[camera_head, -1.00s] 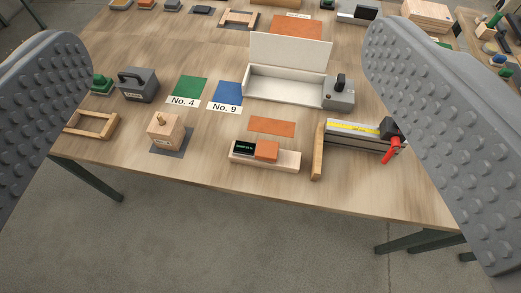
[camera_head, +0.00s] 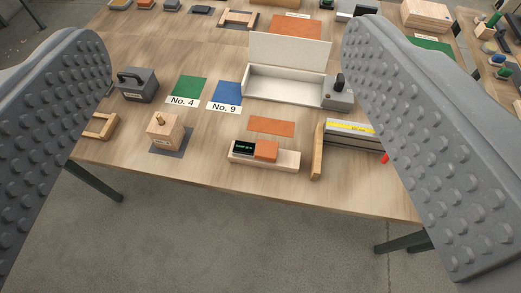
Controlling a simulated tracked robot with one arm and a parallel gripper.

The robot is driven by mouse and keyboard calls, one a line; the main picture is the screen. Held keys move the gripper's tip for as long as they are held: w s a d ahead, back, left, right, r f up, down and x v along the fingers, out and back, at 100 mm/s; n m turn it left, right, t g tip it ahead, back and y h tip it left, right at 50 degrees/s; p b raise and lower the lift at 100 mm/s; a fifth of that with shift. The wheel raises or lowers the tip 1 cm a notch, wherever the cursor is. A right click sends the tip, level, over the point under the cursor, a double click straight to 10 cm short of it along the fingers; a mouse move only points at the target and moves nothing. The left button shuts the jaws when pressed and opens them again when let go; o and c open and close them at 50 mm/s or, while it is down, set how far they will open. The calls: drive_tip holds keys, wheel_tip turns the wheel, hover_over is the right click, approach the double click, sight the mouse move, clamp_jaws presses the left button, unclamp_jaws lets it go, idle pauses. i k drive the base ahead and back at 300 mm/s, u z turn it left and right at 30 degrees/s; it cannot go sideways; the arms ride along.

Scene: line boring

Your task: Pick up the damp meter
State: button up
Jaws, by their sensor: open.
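What looks like the damp meter, an orange block (camera_head: 266,150) with a black display (camera_head: 243,147) showing small green text, lies on a pale wooden strip (camera_head: 283,162) near the front edge of the table. The text is too small to read. My gripper (camera_head: 228,55) is open and empty, its two grey studded fingers large at the left and right of the view. The meter shows between the fingers and apart from both. The right finger hides part of a grey tool with a yellow strip.
An orange patch (camera_head: 271,125) lies behind the meter. An upright wooden bar (camera_head: 317,151) and the yellow-striped tool (camera_head: 352,131) stand to its right. A wooden block with a knob (camera_head: 165,131) is to the left. An open white box (camera_head: 285,84) stands behind.

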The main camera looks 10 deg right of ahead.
sight(265, 151)
drive_tip(key=u, duration=2.7)
drive_tip(key=k, duration=1.25)
drive_tip(key=z, duration=2.05)
drive_tip(key=i, duration=0.95)
drive_tip(key=u, duration=0.05)
